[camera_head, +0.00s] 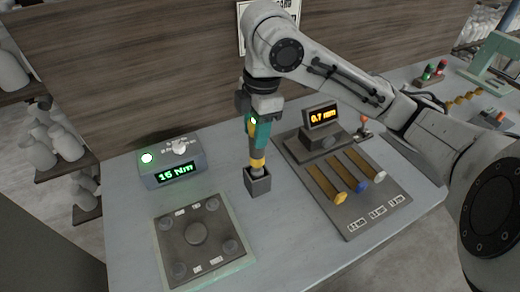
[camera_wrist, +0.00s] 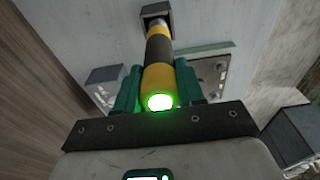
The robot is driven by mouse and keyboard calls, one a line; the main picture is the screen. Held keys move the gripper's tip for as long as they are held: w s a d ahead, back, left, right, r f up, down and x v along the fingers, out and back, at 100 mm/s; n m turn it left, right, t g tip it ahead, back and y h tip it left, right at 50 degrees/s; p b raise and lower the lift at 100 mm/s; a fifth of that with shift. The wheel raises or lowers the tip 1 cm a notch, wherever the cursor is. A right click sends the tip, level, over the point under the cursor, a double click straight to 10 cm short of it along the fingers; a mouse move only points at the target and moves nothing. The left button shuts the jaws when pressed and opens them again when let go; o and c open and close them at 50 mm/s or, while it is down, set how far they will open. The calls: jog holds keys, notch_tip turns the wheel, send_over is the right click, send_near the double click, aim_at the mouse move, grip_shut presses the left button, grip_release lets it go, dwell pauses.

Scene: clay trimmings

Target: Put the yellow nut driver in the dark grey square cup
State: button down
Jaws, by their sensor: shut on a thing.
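The yellow nut driver (camera_head: 258,162) has a yellow and dark banded handle and is held close to upright. It also shows in the wrist view (camera_wrist: 159,50), with a green glowing end towards the camera. My gripper (camera_head: 260,137) is shut on its handle with teal fingers, which also show in the wrist view (camera_wrist: 157,86). The dark grey square cup (camera_head: 258,186) stands on the table right below. The driver's metal shaft reaches into the opening of the cup, seen in the wrist view (camera_wrist: 146,9). How deep the tip sits is hidden.
A grey box reading 15 Nm (camera_head: 172,165) stands left of the cup. A square plate with round knobs (camera_head: 205,262) lies in front left. A dark board (camera_head: 367,218) with several coloured-end tools and a 0.7 display (camera_head: 322,117) lies right. Bare table surrounds the cup.

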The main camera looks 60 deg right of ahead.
jog(key=shift+f, duration=2.4)
jog(key=shift+f+b, duration=0.1)
jog(key=shift+b, duration=0.25)
jog(key=c, duration=0.7)
grip_release()
jog(key=r, duration=0.4)
jog(key=r+p, duration=0.1)
jog(key=r, duration=0.3)
jog(key=d+r, duration=0.1)
jog(key=r, duration=0.3)
jog(key=shift+s+r, duration=0.15)
jog(key=shift+s, duration=0.15)
